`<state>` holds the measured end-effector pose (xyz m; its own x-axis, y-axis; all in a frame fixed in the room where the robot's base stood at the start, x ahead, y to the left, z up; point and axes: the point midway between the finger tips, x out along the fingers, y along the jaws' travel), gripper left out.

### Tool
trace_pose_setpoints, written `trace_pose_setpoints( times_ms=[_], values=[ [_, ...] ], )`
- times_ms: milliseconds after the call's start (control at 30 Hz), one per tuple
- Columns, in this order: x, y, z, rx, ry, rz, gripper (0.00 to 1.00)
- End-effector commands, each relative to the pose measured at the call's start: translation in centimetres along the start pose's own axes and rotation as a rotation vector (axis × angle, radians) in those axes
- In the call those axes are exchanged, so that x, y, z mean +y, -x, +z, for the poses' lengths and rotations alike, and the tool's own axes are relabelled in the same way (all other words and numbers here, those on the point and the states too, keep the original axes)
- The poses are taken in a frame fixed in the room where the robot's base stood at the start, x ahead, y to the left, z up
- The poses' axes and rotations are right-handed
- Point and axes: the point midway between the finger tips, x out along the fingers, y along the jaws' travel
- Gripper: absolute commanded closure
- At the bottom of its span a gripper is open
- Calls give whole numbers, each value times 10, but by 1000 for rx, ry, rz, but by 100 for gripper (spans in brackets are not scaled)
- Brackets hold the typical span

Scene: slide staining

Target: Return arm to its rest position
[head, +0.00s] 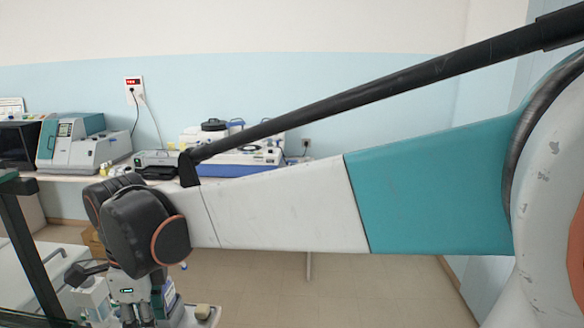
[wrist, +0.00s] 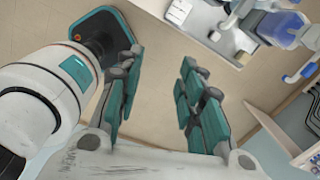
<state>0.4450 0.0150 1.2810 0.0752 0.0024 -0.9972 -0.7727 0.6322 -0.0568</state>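My gripper (wrist: 161,66) shows in the wrist view with its two teal-padded fingers spread well apart. Nothing is between them, and bare beige floor shows through the gap. In the head view my arm stretches across from the right edge to the lower left, with a white and teal link and a black rod above it. Its dark joint is at the left and the wrist hangs below it. The fingertips cannot be made out clearly in the head view.
A bench (head: 60,178) along the blue wall carries a teal and grey machine (head: 85,143) and a white and blue instrument (head: 240,160). A dark-framed stand (head: 30,245) is at the left edge. Open floor (head: 330,290) lies below my arm.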

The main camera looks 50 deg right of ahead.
Motion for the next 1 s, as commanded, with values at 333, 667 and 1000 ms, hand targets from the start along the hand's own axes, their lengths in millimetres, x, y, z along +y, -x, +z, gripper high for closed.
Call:
trace_pose_setpoints(
  times_ms=[333,667,1000],
  values=[
    [17,-31,-20,-54,488,-109,65],
    [39,-76,-44,-24,1232,-324,65],
    [57,-123,-64,171,1932,-544,65]
  ],
)
